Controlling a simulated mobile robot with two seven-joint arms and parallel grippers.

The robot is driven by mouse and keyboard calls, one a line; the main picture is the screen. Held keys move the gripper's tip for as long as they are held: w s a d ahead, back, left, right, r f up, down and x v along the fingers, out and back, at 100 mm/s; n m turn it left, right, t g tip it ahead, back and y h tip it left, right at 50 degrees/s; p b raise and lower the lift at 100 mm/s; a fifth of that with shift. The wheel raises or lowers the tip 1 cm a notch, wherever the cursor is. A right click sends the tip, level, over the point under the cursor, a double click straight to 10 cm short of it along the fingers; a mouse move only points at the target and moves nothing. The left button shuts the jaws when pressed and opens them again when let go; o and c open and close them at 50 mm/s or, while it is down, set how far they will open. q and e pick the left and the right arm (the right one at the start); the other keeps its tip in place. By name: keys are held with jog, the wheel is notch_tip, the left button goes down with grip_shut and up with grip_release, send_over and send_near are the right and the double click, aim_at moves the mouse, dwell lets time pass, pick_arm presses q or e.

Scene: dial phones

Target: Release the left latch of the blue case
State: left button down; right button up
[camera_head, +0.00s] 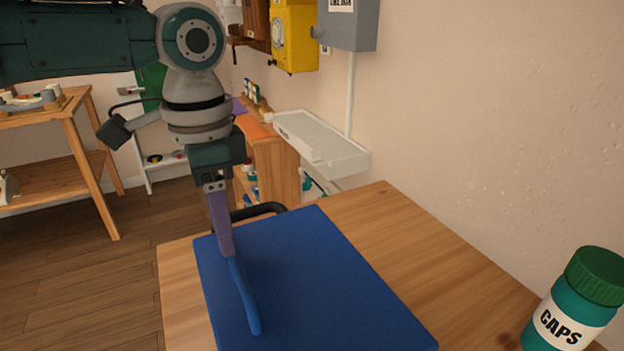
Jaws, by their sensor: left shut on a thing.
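The blue case (315,285) lies flat and closed on the wooden table. A black handle (258,210) shows at its far edge. My left gripper (226,248) reaches down from above over the case's far left part. Its purple fingers are seen nearly edge-on and are shut on a long, narrow blue piece (245,297). That piece runs down over the case's top; I cannot tell whether it is part of the case. No latch can be made out clearly; the left gripper hides part of the far edge. My right gripper is not in view.
A teal bottle (575,305) with a green cap and a "CAPS" label stands at the table's right. Bare table (425,245) lies between case and wall. A white tray (322,142) and a yellow phone (295,35) are beyond. A wooden shelf unit (70,125) stands at left.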

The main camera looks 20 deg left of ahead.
pick_arm(q)
jog(key=shift+r+n+p, duration=0.15)
jog(key=shift+n+p, duration=0.45)
jog(key=shift+p, duration=0.4)
jog(key=n+p, duration=0.4)
jog(key=shift+s+p, duration=0.1)
jog(key=shift+p, duration=0.25)
jog(key=shift+n+p, duration=0.6)
jog(key=shift+n, duration=0.3)
jog(key=n+p, duration=0.1)
jog(key=n, duration=0.1)
jog(key=shift+n+p, duration=0.3)
jog(key=shift+n, duration=0.1)
jog(key=n+p, duration=0.1)
jog(key=n, duration=0.1)
jog(key=shift+n, duration=0.3)
jog(key=n+p, duration=0.1)
jog(key=n, duration=0.4)
jog(key=shift+f+n, duration=0.2)
jog(key=shift+n, duration=0.2)
